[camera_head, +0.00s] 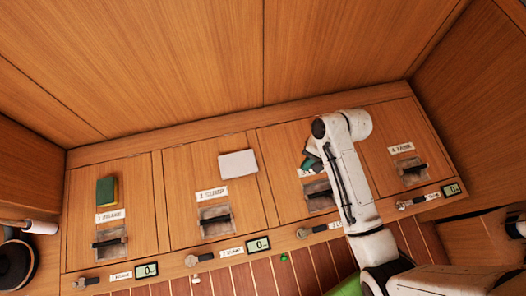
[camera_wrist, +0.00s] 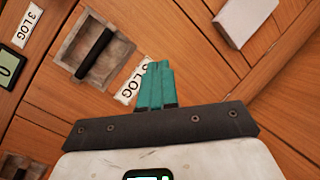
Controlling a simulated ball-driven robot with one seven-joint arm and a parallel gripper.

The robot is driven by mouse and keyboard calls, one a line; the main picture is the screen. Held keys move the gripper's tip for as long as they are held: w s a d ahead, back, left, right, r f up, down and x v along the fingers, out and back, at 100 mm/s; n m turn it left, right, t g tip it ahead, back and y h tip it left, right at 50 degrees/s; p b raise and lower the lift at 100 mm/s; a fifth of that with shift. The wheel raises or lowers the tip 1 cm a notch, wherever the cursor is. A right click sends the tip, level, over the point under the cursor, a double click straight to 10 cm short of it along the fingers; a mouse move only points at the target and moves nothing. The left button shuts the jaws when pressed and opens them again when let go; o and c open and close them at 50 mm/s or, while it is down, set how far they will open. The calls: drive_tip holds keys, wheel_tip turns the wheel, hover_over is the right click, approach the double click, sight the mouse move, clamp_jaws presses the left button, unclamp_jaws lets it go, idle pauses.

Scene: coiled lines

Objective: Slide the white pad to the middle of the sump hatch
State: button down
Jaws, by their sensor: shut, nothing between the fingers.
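The white pad (camera_head: 238,163) lies flat on the wooden sump hatch (camera_head: 184,192), toward its upper right, above the "2 SUMP" label and close to the hatch's right edge. The pad also shows at the top right of the wrist view (camera_wrist: 243,18), partly cut off by the frame. My gripper (camera_head: 309,162) is over the neighbouring log hatch, to the right of the pad and apart from it. In the wrist view its teal fingers (camera_wrist: 158,68) are together and empty, beside the "3 LOG" label.
Recessed handles sit on the sump hatch (camera_head: 214,220) and log hatch (camera_wrist: 94,52). A green and yellow block (camera_head: 106,191) lies on the far-left hatch. Latches and small displays line the front edge (camera_head: 258,244). Bare wood separates my gripper from the pad.

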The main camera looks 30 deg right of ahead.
sight(228, 161)
drive_tip(key=w+d+f+m+t+y+b, duration=0.1)
drive_tip(key=w+d+f+m+t+y, duration=0.2)
drive_tip(key=w+m, duration=0.75)
drive_tip(key=shift+m+g+y, duration=0.25)
drive_tip(key=shift+g+y, duration=0.25)
drive_tip(key=shift+y, duration=0.2)
drive_tip(key=b+x, duration=0.4)
drive_tip(key=x, duration=0.6)
drive_tip(key=shift+s+a+f, duration=0.15)
drive_tip(key=shift+f, duration=0.15)
drive_tip(key=shift+w+a+r, duration=0.15)
drive_tip(key=shift+w+a, duration=0.05)
drive_tip(key=shift+a, duration=0.35)
drive_tip(key=shift+w+a+r, duration=0.15)
drive_tip(key=shift+w+a, duration=0.05)
drive_tip(key=shift+a, duration=0.35)
drive_tip(key=shift+w+a, duration=0.2)
drive_tip(key=shift+a, duration=0.45)
drive_tip(key=shift+a+r, duration=0.1)
drive_tip(key=w+a+p, duration=0.1)
drive_tip(key=a, duration=0.2)
drive_tip(key=w+a, duration=0.1)
drive_tip(key=a, duration=0.3)
drive_tip(key=w+a+p, duration=0.1)
drive_tip(key=a, duration=0.2)
drive_tip(key=shift+w+a+p, duration=0.25)
drive_tip(key=shift+p, duration=0.05)
